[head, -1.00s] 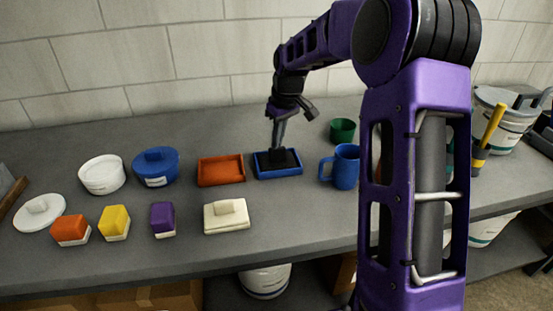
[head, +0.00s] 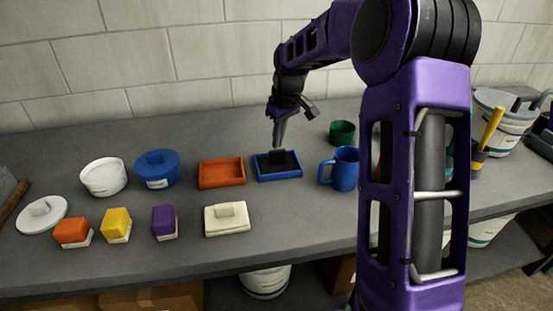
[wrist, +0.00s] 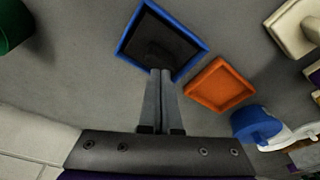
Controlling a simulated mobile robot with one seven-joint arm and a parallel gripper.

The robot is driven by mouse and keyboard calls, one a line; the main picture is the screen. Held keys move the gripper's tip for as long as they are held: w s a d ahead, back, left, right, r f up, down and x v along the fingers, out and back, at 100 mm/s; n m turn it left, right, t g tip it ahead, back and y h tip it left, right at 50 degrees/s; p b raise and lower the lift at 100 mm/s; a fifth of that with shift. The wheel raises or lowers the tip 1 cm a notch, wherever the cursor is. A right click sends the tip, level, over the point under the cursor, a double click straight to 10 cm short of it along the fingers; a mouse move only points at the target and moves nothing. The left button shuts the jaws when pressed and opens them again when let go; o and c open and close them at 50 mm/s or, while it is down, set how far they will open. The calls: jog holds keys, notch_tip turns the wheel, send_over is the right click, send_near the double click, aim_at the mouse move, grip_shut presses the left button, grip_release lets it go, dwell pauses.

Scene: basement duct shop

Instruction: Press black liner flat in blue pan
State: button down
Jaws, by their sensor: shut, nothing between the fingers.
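The blue pan (head: 290,175) sits on the grey bench, just right of the orange tray. In the wrist view the closed fingers (wrist: 160,72) overlap the pan's near part, and hide some of the liner and rim there.
An orange tray (head: 222,184) is left of the pan, a blue mug (head: 345,170) right, and a green cup (head: 342,128) behind the mug. A cream lidded block (head: 227,230) stands in front. A blue lidded pot (head: 157,178) and white bowl (head: 103,189) are farther left.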

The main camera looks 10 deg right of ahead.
aim_at(277, 151)
notch_tip(277, 151, up, 7)
jog(key=p, duration=0.4)
jog(key=shift+p, duration=0.3)
jog(key=shift+w+f, duration=0.1)
